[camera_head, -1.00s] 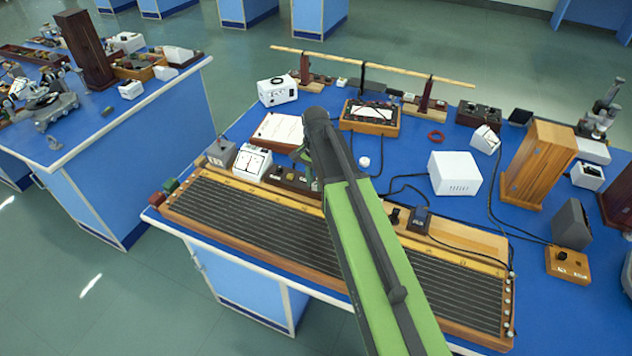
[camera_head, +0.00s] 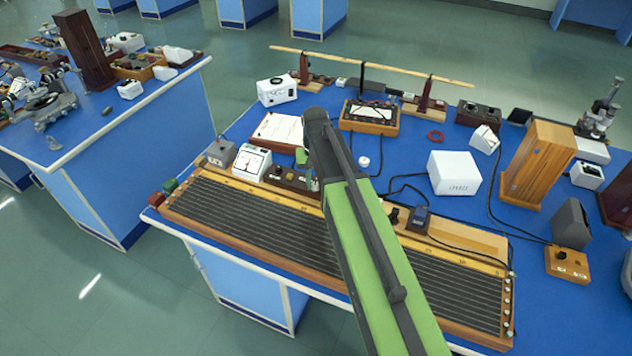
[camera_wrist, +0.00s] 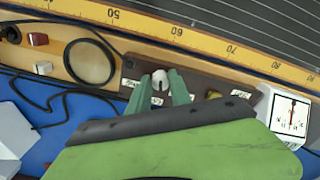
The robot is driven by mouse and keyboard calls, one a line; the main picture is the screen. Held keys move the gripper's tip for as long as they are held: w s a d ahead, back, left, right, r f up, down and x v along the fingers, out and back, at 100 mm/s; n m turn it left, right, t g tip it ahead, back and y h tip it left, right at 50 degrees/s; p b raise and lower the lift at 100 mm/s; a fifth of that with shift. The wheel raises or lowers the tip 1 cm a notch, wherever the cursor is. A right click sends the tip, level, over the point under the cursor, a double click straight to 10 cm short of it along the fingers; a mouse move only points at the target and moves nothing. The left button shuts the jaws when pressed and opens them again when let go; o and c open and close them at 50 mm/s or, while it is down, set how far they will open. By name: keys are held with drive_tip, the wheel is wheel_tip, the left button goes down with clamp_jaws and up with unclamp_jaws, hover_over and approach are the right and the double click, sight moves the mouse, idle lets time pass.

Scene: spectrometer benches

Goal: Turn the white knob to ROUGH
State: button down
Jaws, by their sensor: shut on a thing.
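The white knob (camera_wrist: 159,79) stands on a dark panel (camera_wrist: 205,83) in the wrist view. My gripper (camera_wrist: 161,83) is shut on it, one green finger at each side. A small pale label lies to the left of the knob and others lie to its right; their words are too small to read surely. In the head view, the dark panel (camera_head: 285,178) lies behind the long ruled board. My green arm hides the knob there, and only a small green part of my gripper shows.
An olive knob (camera_wrist: 213,94) sits on the same panel, right of my gripper. A white meter (camera_wrist: 289,113) stands beyond it. The long ruled board (camera_head: 270,222) fills the bench front. A wooden-framed meter (camera_head: 370,116) stands behind. Black cables lie on the blue bench top.

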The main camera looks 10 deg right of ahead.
sight(316, 184)
drive_tip(key=n, duration=0.4)
drive_tip(key=shift+s+n, duration=0.15)
drive_tip(key=shift+n, duration=0.15)
drive_tip(key=n, duration=0.4)
drive_tip(key=shift+d, duration=0.1)
drive_tip(key=shift+n, duration=0.3)
drive_tip(key=c, duration=1.2)
unclamp_jaws()
drive_tip(key=shift+o, duration=0.2)
wheel_tip(316, 184, up, 18)
drive_tip(key=p, duration=1.7)
drive_tip(key=shift+f, duration=0.25)
